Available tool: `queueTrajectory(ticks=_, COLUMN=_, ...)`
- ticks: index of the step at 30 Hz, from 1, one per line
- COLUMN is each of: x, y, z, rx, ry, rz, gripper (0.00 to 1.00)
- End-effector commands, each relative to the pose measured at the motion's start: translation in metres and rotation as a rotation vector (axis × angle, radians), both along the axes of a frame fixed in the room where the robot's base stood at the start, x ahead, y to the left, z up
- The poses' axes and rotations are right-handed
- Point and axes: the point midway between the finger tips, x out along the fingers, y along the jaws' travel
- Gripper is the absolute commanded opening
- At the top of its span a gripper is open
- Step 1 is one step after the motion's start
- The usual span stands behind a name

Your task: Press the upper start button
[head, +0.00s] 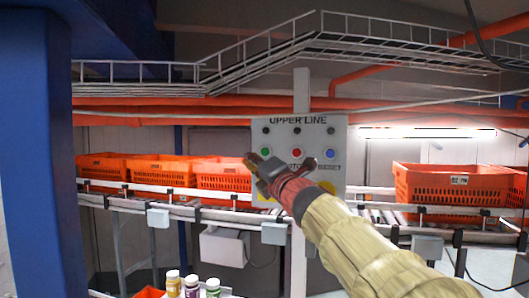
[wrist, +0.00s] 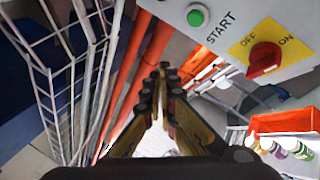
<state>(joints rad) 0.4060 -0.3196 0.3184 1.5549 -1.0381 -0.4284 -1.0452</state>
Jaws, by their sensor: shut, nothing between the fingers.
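The control panel (head: 308,135) is a grey box marked "UPPER LINE". Its green start button (head: 265,152) sits at the left of a row with a red button (head: 296,152) and a blue one (head: 329,153). In the wrist view the green button (wrist: 197,15), labelled "START", is near the top, above and right of my fingertips. My gripper (head: 250,161) is just left of and below the green button in the head view. In the wrist view my gripper (wrist: 164,70) is shut and empty, its fingertips apart from the button.
A red OFF/ON knob (wrist: 264,58) sticks out of the panel. Orange totes (head: 160,172) stand on the conveyor to the left, and another tote (head: 446,188) stands to the right. A wire cable tray (head: 260,55) runs overhead. Several small bottles (head: 192,286) stand below.

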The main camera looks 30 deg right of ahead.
Motion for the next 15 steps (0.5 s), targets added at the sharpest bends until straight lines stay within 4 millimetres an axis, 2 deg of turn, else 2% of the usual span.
queueTrajectory(ticks=15, x=0.045, y=-0.046, z=0.0, rx=0.002, ry=0.001, rz=0.0, gripper=0.0)
